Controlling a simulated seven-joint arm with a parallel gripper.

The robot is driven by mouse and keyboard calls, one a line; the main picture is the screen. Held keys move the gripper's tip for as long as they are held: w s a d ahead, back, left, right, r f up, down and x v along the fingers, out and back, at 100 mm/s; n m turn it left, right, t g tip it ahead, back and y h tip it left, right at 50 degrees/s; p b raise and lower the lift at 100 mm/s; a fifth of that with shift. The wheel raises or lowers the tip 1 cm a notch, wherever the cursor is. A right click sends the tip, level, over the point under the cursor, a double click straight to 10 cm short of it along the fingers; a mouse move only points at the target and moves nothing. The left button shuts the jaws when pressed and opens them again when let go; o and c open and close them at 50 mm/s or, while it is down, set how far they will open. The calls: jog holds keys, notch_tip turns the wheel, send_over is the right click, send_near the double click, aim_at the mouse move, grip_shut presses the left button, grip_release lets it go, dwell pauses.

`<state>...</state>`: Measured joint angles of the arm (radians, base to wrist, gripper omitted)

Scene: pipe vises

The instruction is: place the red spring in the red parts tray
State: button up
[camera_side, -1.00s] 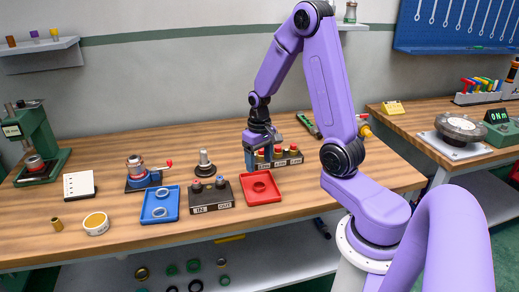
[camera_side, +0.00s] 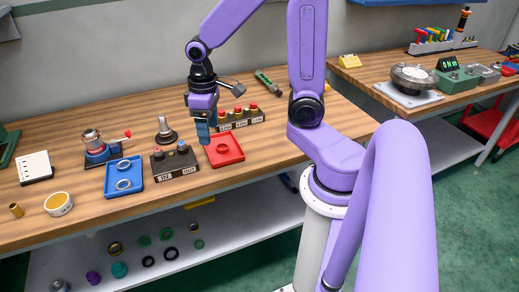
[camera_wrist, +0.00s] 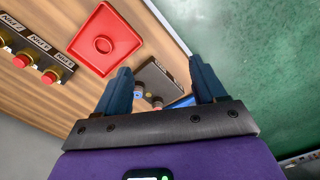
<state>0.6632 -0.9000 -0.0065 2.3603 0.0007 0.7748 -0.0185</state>
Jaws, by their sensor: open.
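The red parts tray (camera_side: 237,157) lies on the bench, and shows at the upper left in the wrist view (camera_wrist: 84,47). A round red ring shape (camera_side: 223,149) is in its middle, also in the wrist view (camera_wrist: 103,44). I cannot tell whether this is the red spring or part of the tray; no other clear red spring shows. My gripper (camera_side: 204,138) points down near the tray's left side, fingers empty. In the wrist view my gripper's fingers (camera_wrist: 160,68) are wide apart.
A dark labelled block (camera_side: 175,165) with two capped posts stands left of the tray. A blue tray (camera_side: 122,176) with pale rings is further left. A rack of red-capped posts (camera_side: 239,118) stands behind. The bench's front edge is close to the trays.

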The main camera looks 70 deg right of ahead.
jog(key=s+a+r+n, duration=0.1)
jog(key=s+a+n, duration=0.3)
jog(key=s, duration=0.4)
jog(key=s+a+r+n, duration=0.2)
jog(key=s+a+n, duration=0.2)
jog(key=s, duration=0.5)
jog(key=shift+n, duration=0.8)
